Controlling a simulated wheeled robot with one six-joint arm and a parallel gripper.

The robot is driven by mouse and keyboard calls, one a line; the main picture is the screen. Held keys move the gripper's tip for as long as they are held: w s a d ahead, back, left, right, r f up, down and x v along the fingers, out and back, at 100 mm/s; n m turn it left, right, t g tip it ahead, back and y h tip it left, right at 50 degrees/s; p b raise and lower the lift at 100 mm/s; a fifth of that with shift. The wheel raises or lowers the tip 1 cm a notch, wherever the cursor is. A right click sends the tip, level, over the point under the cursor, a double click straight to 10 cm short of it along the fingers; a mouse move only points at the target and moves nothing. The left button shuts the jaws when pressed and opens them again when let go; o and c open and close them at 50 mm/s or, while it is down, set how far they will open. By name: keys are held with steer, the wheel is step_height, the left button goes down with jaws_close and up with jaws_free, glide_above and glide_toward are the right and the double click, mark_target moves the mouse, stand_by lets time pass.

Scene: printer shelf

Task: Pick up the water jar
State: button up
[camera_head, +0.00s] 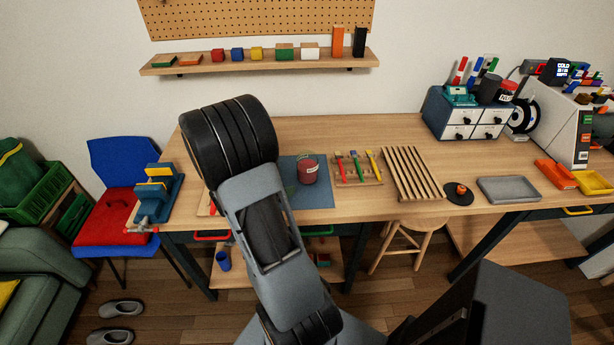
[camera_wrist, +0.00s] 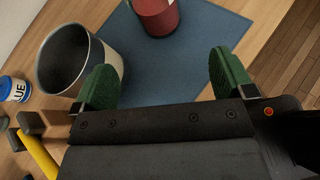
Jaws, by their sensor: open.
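In the wrist view my gripper (camera_wrist: 167,68) is open, its two green pads wide apart with only blue mat between them. A grey round container (camera_wrist: 75,62) with a pale rim and dark inside stands left of the left pad, partly overlapped by it. A red container (camera_wrist: 155,15) stands on the blue mat beyond the pads, cut by the top edge. The red container also shows in the head view (camera_head: 308,172), with a pale label. I cannot tell for sure which container is the water jar. My arm hides my gripper in the head view.
The blue mat (camera_head: 318,196) lies on the wooden table (camera_head: 330,130). A blue-labelled tub (camera_wrist: 14,89) and a yellow bar (camera_wrist: 38,155) lie left in the wrist view. The table behind the mat is clear.

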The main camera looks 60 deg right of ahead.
mark_target(301, 175)
steer(key=shift+n+h, duration=0.3)
steer(key=shift+n, duration=0.5)
steer(key=x, duration=0.3)
steer(key=f+x, duration=0.1)
steer(key=x, duration=0.6)
steer(key=shift+w+a+f, duration=0.2)
steer(key=shift+w+a, duration=0.05)
steer(key=shift+w, duration=0.1)
steer(key=shift+p+x, duration=0.95)
steer(key=shift+x, duration=1.8)
steer(key=shift+s+a+f, duration=0.1)
steer(key=c, duration=1.1)
